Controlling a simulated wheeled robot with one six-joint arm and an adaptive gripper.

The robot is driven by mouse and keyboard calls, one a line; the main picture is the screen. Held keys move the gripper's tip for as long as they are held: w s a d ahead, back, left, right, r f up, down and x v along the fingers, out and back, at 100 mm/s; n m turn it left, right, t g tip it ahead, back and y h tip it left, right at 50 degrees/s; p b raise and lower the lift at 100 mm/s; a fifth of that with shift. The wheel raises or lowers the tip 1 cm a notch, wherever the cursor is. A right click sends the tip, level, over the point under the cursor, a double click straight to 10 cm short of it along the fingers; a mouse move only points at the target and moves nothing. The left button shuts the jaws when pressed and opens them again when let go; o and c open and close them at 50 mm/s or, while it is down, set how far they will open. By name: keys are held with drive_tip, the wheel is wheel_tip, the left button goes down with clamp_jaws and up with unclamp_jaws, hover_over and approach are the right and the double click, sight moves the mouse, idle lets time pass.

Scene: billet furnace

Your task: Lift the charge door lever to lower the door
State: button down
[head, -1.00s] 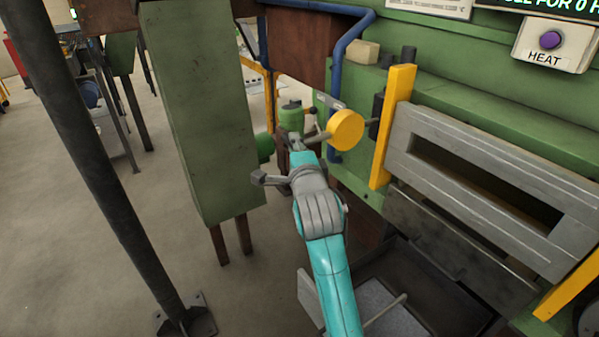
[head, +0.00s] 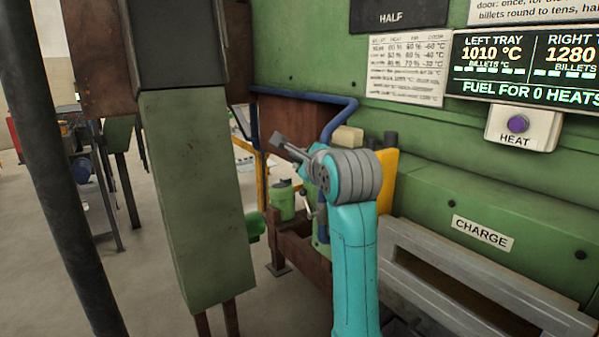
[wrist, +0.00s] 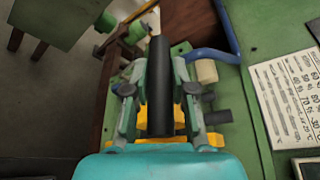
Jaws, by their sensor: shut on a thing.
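The grey charge door (head: 490,290) is at the lower right of the head view, below the white CHARGE label (head: 483,234). A yellow upright (head: 388,180) stands at its left end, partly behind my arm. In the wrist view, my gripper (wrist: 160,75) is shut on the dark cylindrical grip of the charge door lever (wrist: 160,85).
A green post-like cabinet (head: 197,190) stands left of my arm, with a dark pole (head: 45,170) farther left. A green canister (head: 283,200) stands on a brown frame behind. The HEAT button (head: 518,124) and display are on the furnace wall. Open floor lies left.

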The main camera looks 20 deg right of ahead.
drive_tip(key=shift+d+r, duration=0.15)
drive_tip(key=shift+r, duration=0.15)
drive_tip(key=c, duration=1)
unclamp_jaws()
drive_tip(key=shift+w+d, duration=0.1)
drive_tip(key=shift+f, duration=0.1)
drive_tip(key=v, duration=1.2)
